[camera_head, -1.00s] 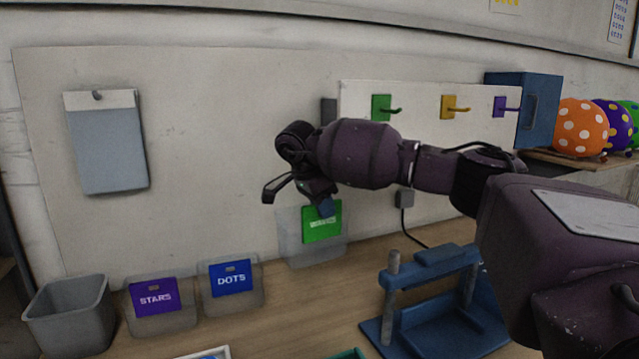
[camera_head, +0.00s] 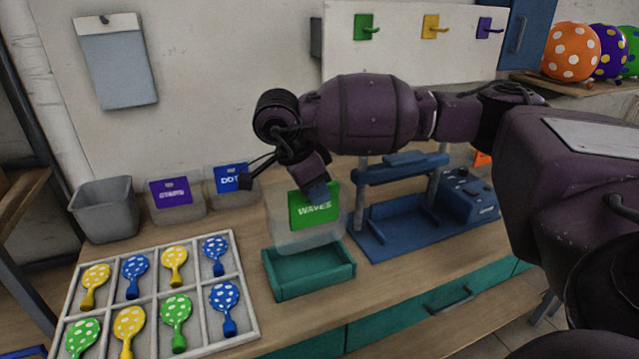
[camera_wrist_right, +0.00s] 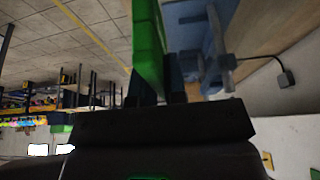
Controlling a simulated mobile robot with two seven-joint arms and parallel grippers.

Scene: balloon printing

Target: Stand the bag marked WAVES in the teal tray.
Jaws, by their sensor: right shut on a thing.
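The WAVES bag (camera_head: 313,208) is a clear pouch with a green label. It is upright and seems to hang just above or at the teal tray (camera_head: 312,277); I cannot tell whether its bottom touches the tray. My right gripper (camera_head: 316,188) is shut on the top of the WAVES bag, and the green label also shows in the right wrist view (camera_wrist_right: 148,40), between the fingers (camera_wrist_right: 158,88). The visible part of the tray holds nothing else. My left gripper is not in view.
The STARS bag (camera_head: 176,206) and DOTS bag (camera_head: 228,186) stand along the wall beside a grey bin (camera_head: 105,210). A blue press (camera_head: 375,240) stands close to the tray's right.

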